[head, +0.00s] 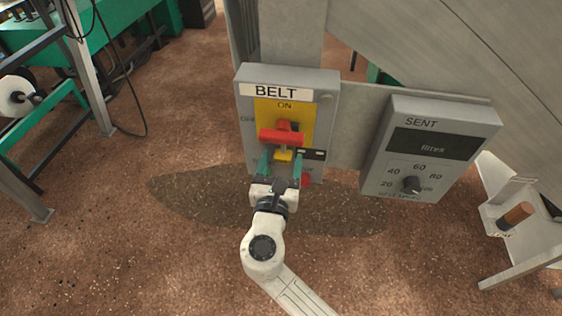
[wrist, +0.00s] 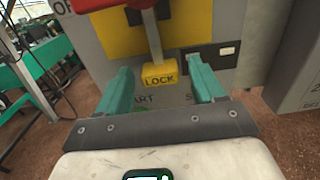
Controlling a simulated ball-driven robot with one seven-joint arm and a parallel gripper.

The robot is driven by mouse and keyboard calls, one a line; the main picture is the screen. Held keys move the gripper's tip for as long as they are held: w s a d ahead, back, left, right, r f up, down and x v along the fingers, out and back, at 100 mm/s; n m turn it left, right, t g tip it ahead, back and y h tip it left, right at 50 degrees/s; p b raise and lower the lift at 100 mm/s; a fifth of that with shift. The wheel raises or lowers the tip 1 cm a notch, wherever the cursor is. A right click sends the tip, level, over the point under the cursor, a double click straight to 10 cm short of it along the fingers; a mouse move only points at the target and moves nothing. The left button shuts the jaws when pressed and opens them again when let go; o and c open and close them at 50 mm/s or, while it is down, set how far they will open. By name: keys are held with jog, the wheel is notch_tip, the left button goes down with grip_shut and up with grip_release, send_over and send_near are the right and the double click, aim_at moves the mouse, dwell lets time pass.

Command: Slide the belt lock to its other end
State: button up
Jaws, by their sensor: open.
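The lock also shows in the head view (head: 284,156), just below the red switch handle (head: 281,137). My gripper (head: 282,164) is open in front of the lower box. In the wrist view its two teal fingers stand on either side of the lock, with gaps between; whether they reach its depth is unclear. The START and STOP lettering below is partly hidden by the gripper.
A red button (head: 307,181) sits right of my gripper, low on the box. The SENT box with a dial (head: 410,184) is to the right. Open floor lies left.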

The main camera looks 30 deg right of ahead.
jog(key=b+v, duration=0.1)
jog(key=v, duration=0.9)
jog(key=shift+s+a, duration=0.25)
jog(key=shift+s, duration=0.05)
jog(key=shift+d, duration=0.1)
jog(key=s+d+f+m+g+y, duration=0.1)
jog(key=s+d+f+m+g, duration=0.35)
jog(key=d+m, duration=0.25)
jog(key=s+d+f+m+g+y, duration=0.1)
jog(key=s+d+f+m+g, duration=0.3)
jog(key=d+m, duration=0.3)
jog(key=s+f+m+g+y, duration=0.5)
jog(key=s+f+m+y, duration=0.3)
jog(key=s+m, duration=0.4)
jog(key=m, duration=0.3)
jog(key=shift+s+f, duration=0.3)
